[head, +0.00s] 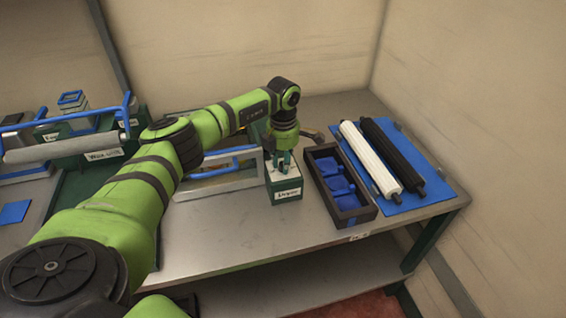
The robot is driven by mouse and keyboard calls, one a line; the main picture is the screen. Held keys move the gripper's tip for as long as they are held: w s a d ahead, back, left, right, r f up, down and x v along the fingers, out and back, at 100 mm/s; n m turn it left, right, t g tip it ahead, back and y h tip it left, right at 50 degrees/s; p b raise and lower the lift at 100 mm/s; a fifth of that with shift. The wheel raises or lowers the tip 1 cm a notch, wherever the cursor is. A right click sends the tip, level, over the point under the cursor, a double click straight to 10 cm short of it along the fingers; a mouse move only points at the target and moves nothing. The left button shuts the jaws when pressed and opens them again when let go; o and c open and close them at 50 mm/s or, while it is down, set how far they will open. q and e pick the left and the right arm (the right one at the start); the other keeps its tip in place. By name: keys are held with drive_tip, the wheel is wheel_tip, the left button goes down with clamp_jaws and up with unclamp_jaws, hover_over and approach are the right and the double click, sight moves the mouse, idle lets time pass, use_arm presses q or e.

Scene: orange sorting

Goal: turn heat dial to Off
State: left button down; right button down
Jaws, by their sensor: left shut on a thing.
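My left gripper (284,168) points down at the top of a small green box (287,194) with a white label. It is shut on a small part at the top of this box, and the fingers mostly hide that part. I cannot make out a heat dial or its marks. A green unit with a white label that seems to read "Wax" (104,155) stands at the left, with a grey roller (62,148) and blue bars on it. My left arm covers part of the bench beside it. My right gripper is not in view.
A dark tray (352,214) with blue pieces stands just right of the box. A white roller (370,160) and a black roller (392,155) lie on a blue mat (437,192). A grey frame with a blue handle (232,158) is left of the gripper. The bench front is clear.

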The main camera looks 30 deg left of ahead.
use_arm(q)
drive_tip(key=n, duration=0.3)
drive_tip(key=shift+n, duration=0.4)
drive_tip(key=n, duration=0.3)
drive_tip(key=shift+n, duration=0.3)
drive_tip(key=n+p, duration=0.1)
drive_tip(key=n, duration=0.5)
drive_tip(key=n+p, duration=0.2)
drive_tip(key=n, duration=0.4)
drive_tip(key=shift+n, duration=0.4)
drive_tip(key=n+p, duration=0.1)
drive_tip(key=n, duration=0.2)
drive_tip(key=shift+p, duration=0.3)
drive_tip(key=shift+n+p, duration=0.6)
drive_tip(key=shift+n, duration=1)
